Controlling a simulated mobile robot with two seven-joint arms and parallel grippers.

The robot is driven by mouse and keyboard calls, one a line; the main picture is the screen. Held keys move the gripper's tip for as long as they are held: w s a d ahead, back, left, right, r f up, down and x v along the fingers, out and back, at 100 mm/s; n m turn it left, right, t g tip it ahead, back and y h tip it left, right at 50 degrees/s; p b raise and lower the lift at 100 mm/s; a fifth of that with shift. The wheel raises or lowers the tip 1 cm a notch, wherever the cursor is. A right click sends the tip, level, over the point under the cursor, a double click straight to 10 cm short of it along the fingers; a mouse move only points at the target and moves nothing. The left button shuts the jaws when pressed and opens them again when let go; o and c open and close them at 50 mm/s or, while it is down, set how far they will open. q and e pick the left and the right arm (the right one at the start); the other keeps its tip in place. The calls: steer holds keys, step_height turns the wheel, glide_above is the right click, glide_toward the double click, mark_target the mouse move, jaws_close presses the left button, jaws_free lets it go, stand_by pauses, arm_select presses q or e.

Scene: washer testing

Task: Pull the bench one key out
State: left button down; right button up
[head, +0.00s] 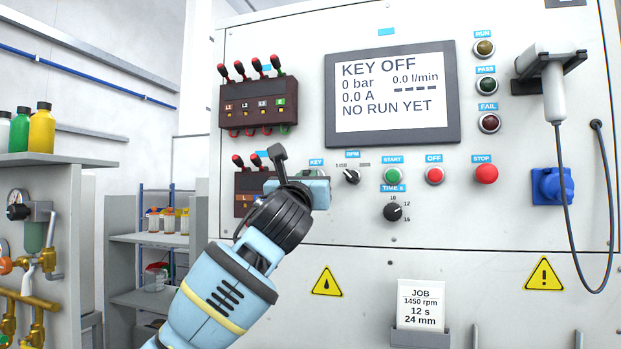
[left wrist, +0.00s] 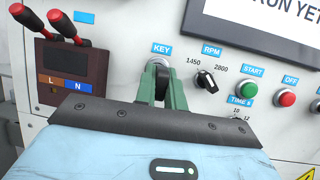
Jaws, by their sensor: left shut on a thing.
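The bench panel (head: 285,215) carries a KEY label (head: 316,162). In the left wrist view the key (left wrist: 162,82) is a small dark piece under the KEY label, at a round silvery lock (left wrist: 158,63). My left gripper (left wrist: 161,88) has its two green fingers closed around the key, right at the panel. In the head view my left gripper (head: 318,178) covers the key and lock. How far the key sits in the lock cannot be told. The screen (head: 392,95) reads KEY OFF, 0 bar and NO RUN YET. My right gripper is not in view.
To the right of the key are the RPM knob (head: 351,177), START button (head: 393,175), OFF button (head: 435,175) and red STOP button (head: 486,174). A terminal block with red plugs (left wrist: 67,60) is close on the left. A shelf with bottles (head: 150,240) stands further left.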

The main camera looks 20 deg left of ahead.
arm_select(q)
steer(key=shift+s+d+f, duration=0.15)
steer(key=shift+s, duration=1.4)
steer(key=s, duration=0.7)
steer(key=shift+d+f, duration=0.25)
steer(key=shift+f, duration=0.05)
stand_by(1.0)
